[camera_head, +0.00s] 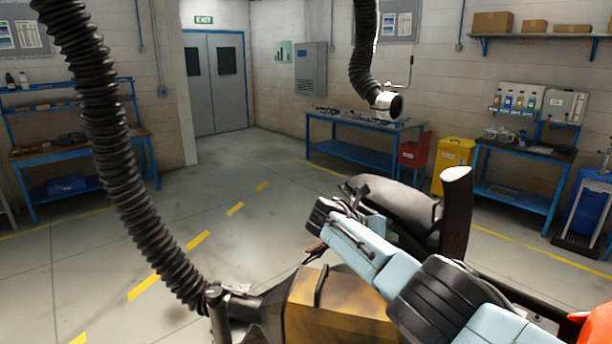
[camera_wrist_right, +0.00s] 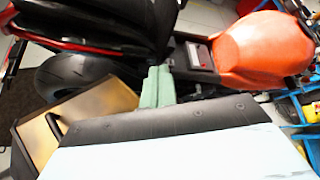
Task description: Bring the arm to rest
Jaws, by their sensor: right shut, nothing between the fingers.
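My right arm comes in from the lower right in the head view, in light blue and black segments. Its gripper (camera_head: 384,232) is partly hidden behind the arm, close to the motorcycle's black tail (camera_head: 400,205). In the right wrist view the pale green fingers (camera_wrist_right: 157,87) are together and hold nothing. They appear over the motorcycle, between its black seat (camera_wrist_right: 105,25) and orange tank (camera_wrist_right: 262,48). I cannot tell if they touch it. My left gripper is not in view.
A black corrugated hose (camera_head: 125,165) hangs at left; another (camera_head: 363,50) hangs at the back. Blue workbenches (camera_head: 362,127) and a yellow bin (camera_head: 455,160) line the walls. The left-centre floor is clear.

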